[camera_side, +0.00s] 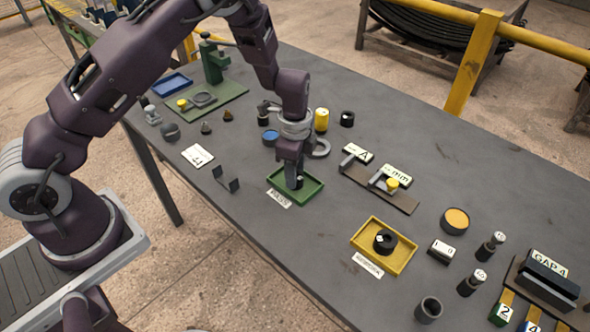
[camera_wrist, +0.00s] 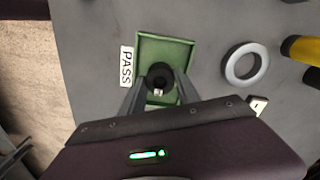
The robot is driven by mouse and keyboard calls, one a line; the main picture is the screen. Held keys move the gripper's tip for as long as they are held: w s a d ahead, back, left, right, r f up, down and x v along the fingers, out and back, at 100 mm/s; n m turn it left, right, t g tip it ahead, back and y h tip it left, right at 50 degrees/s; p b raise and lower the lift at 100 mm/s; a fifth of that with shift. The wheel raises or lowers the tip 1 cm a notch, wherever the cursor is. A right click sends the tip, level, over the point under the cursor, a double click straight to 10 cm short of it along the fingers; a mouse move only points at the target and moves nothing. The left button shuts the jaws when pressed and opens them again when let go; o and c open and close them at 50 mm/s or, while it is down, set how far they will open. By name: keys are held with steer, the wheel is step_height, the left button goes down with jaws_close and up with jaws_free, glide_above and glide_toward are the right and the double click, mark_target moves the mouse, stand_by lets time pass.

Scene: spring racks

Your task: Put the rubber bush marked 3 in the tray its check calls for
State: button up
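A black rubber bush (camera_wrist: 160,75) is in the green tray (camera_side: 313,196) beside the PASS label (camera_side: 279,198). A small pale mark shows on its side, but I cannot read the number. My gripper (camera_side: 296,181) reaches down into this tray, with its fingers against both sides of the bush; it appears shut on it. In the side view my fingers largely hide the bush. Another black bush (camera_side: 385,242) with a white mark sits in the yellow tray (camera_side: 404,265), beside a label (camera_side: 368,265) too small to read surely.
A grey ring (camera_wrist: 246,64) lies right of the green tray, near a yellow cylinder (camera_side: 321,120). A gauge plate (camera_side: 400,201) with metal fittings stands farther right. A GAP 4 block (camera_side: 548,282) and dark plugs (camera_side: 472,283) crowd the right end.

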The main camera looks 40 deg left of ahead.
steer(key=o, duration=0.4)
steer(key=shift+c, duration=0.2)
step_height(320, 180, up, 12)
steer(key=s+r+n+t+h, duration=0.1)
steer(key=s+r+n, duration=0.2)
steer(key=s+r, duration=0.35)
steer(key=s+r+n+t, duration=0.1)
steer(key=s+r+n, duration=0.25)
steer(key=r, duration=0.55)
steer(key=s+a+r+n+t, duration=0.1)
steer(key=s+n, duration=0.2)
steer(key=s, duration=0.5)
steer(key=s+a+r+n+t+y, duration=0.1)
steer(key=s+n, duration=0.3)
steer(key=s, duration=0.5)
steer(key=shift+s+a+r+t, duration=0.2)
steer(key=shift+r+t, duration=0.45)
steer(key=shift+t, duration=0.15)
